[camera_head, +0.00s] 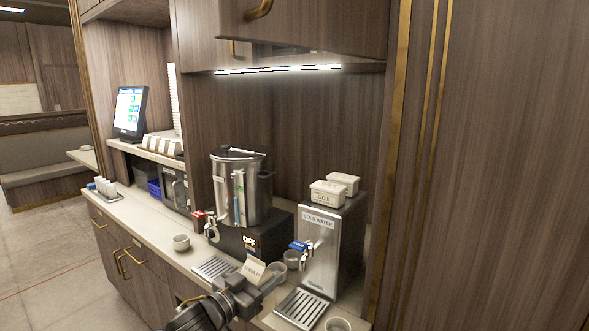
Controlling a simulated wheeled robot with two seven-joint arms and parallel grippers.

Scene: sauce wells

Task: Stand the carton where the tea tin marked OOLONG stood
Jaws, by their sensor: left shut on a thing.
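My left gripper (274,279) is at the lower middle, low over the counter, between the urn and the cold-water dispenser. It is shut on a small, pale grey, see-through-looking thing, too small and partly hidden to name surely. I cannot make out a carton for sure. No tin marked OOLONG can be read. A pale card or small pack with unclear print (253,268) shows just behind the gripper; I cannot tell whether they touch. My right gripper does not show.
The steel urn (233,190) stands on a black base marked OFF. The cold-water dispenser (320,250) bears two lidded white boxes (328,194). The open cupboard door (310,25) hangs above.

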